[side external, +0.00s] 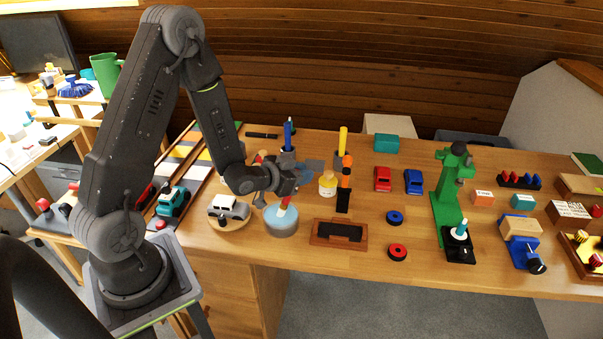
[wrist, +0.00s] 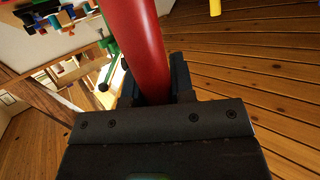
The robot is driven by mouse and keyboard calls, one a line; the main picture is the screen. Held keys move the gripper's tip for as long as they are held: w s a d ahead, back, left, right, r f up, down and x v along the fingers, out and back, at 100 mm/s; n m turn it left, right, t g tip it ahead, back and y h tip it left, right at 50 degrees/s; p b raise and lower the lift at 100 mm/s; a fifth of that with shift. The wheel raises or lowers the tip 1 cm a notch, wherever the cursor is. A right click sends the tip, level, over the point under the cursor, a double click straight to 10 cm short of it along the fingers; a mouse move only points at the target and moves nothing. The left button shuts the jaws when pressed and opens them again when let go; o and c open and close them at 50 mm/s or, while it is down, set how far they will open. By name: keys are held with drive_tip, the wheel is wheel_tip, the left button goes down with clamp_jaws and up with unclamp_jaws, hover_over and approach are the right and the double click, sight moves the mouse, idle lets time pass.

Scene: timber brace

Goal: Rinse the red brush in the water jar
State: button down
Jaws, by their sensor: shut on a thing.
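My gripper (side external: 288,186) is shut on the red brush (side external: 285,203). In the wrist view the thick red handle (wrist: 140,45) runs up between the two dark fingers (wrist: 155,88). The water jar (side external: 281,222), round and clear with pale blue water, stands on the bench directly below my gripper. The brush points down, slightly tilted, and its lower part overlaps the jar's mouth in the side view. The brush tip does not show clearly, so I cannot tell how deep it is.
A silver toy car (side external: 229,208) on a round wooden board stands close left of the jar. A holder with a blue brush (side external: 288,134) is behind.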

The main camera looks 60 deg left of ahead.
drive_tip(key=shift+f, duration=0.1)
wheel_tip(320, 180, up, 7)
idle(1.0)
idle(0.4)
